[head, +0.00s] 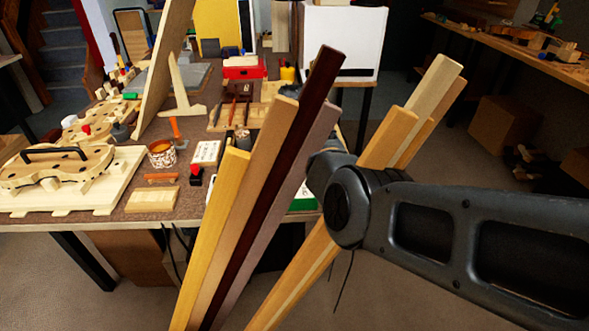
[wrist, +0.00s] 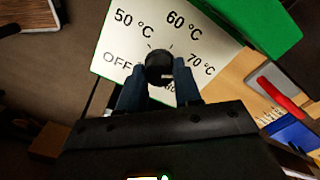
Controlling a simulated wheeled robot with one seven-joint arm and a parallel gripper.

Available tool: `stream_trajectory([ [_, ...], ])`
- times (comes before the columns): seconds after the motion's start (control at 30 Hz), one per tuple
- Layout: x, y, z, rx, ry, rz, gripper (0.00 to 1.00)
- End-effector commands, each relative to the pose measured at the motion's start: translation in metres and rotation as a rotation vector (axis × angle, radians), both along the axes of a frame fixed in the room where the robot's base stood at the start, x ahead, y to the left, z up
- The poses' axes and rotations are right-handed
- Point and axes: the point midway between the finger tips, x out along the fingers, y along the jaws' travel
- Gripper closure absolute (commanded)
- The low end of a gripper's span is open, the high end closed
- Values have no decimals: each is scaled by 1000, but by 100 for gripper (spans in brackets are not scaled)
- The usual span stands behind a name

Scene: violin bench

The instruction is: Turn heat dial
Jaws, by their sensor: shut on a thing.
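The heat dial (wrist: 160,66) is a round black knob on a white panel (wrist: 112,62) printed OFF, 50 °C, 60 °C and 70 °C, with one lower label partly covered. My gripper (wrist: 159,80) has a dark finger on each side of the knob and is shut on it. A small pale mark shows at the knob's lower right edge, but I cannot tell surely which label the dial points to. In the head view a bit of the green-edged heater (head: 304,200) shows behind wood strips. My gripper and the dial are hidden there behind my arm and the strips.
Tall wood strips (head: 262,190) stand in front of the bench, close to my arm. On the bench are a violin body in a form (head: 55,168), a patterned pot (head: 161,154) and a wood block (head: 152,199). A red-handled tool (wrist: 284,95) lies near the panel.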

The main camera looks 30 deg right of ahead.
Motion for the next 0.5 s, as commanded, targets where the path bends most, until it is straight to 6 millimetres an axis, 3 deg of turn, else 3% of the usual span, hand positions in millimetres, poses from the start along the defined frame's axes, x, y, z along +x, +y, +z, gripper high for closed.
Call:
stream_trajectory([
  [0.47,1,0,1,-1,-2,-12,97],
  [0.5,1,0,1,-1,-2,-12,63],
])
